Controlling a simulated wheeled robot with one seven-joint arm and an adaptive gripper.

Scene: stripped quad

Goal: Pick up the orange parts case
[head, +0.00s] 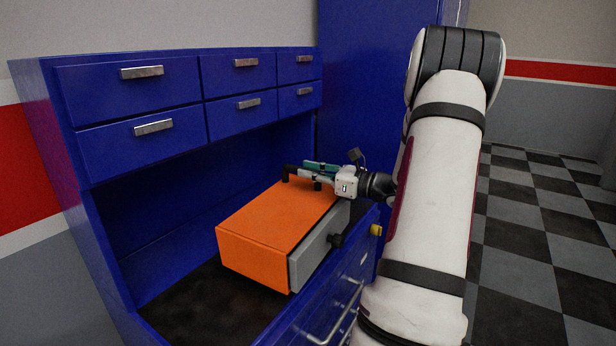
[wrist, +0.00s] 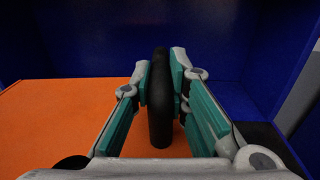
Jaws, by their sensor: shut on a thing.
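The orange parts case (head: 268,220) sits on the dark worktop of the blue bench, with a grey front (head: 318,245) that has a black knob. A black handle (head: 287,174) stands up from the case's top. My gripper (head: 306,171) reaches in from the right, low over the case top, with its fingers at the handle. In the wrist view, the teal-padded fingers (wrist: 160,78) are shut on the black handle (wrist: 159,115), one pad on each side. The orange top (wrist: 60,115) spreads out below and to the left. I see no clear gap under the case.
Blue drawers (head: 232,88) with metal pulls hang above the worktop (head: 205,312). A tall blue cabinet (head: 365,80) stands behind my arm. A small yellow thing (head: 376,230) is at the bench's right edge. The checkered floor (head: 535,225) on the right is clear.

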